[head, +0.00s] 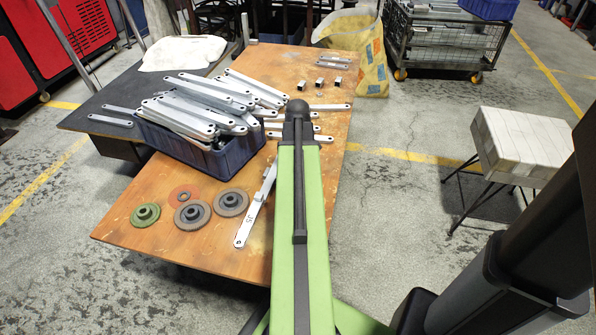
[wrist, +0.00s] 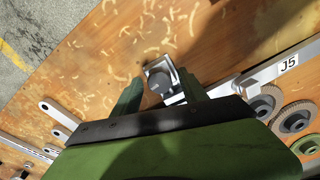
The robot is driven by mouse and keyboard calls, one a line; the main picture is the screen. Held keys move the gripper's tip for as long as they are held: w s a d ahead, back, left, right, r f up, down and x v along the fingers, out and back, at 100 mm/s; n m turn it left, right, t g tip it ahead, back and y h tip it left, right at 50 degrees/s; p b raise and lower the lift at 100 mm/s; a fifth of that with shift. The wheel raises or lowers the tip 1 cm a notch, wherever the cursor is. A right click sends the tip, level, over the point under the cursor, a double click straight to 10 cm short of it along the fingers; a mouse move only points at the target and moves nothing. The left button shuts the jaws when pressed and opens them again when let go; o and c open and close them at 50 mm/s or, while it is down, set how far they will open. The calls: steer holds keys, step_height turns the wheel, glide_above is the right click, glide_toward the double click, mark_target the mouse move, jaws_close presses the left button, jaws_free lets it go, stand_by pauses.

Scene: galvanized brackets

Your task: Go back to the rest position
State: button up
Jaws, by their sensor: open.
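My gripper (wrist: 160,92) shows in the wrist view as two green fingers, spread apart over the wooden table (wrist: 95,75). A small galvanized metal piece with a round grey knob (wrist: 160,82) shows between the fingers; I cannot tell whether they touch it. In the head view my green arm reaches out over the table (head: 130,225), and the gripper is hidden behind it. A long flat bracket marked J5 (head: 248,222) lies just left of my arm, and its marked end (wrist: 288,64) shows at the right of the wrist view.
A blue crate (head: 180,152) heaped with galvanized brackets (head: 205,100) stands left of my arm. Several abrasive discs (head: 192,214) lie at the table's front. Small square metal pieces (head: 321,82) lie farther back. A stool (head: 520,140) and wire cage (head: 450,45) stand right, with open floor between.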

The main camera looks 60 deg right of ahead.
steer(key=m, duration=0.6)
jaws_close()
stand_by(0.3)
